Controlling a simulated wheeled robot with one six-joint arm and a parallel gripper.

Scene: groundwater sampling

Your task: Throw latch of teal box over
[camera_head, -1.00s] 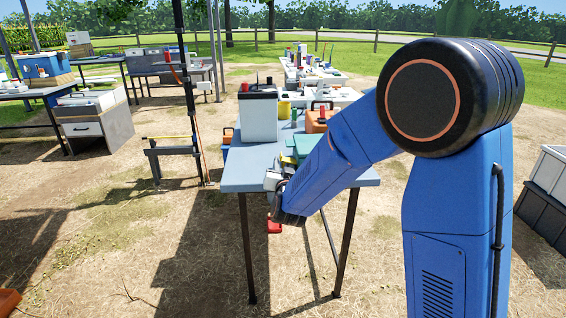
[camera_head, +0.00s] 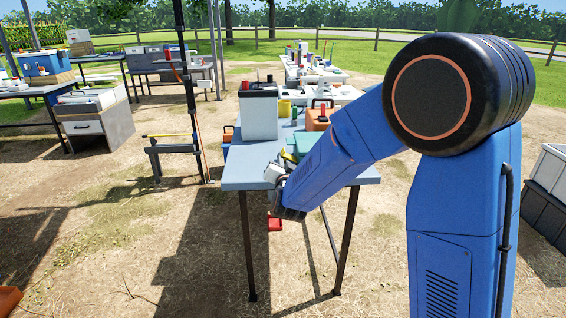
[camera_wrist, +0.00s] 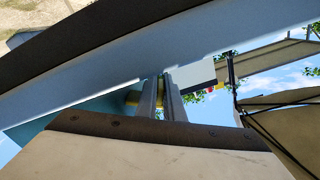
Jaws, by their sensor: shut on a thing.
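The teal box (camera_head: 303,145) sits on the near grey-blue table, partly hidden behind my arm. A small yellow part (camera_head: 289,157), apparently its latch, shows at the box's near left side. In the head view my gripper (camera_head: 277,173) is at the table's front edge, next to the box.
A white and grey cooler-like box (camera_head: 259,115) stands on the same table, left of the teal box. An orange case (camera_head: 317,121) and a yellow mug (camera_head: 284,108) stand behind. A red object (camera_head: 275,224) shows below the table's front edge. Black-and-white crates (camera_head: 548,190) stand at right.

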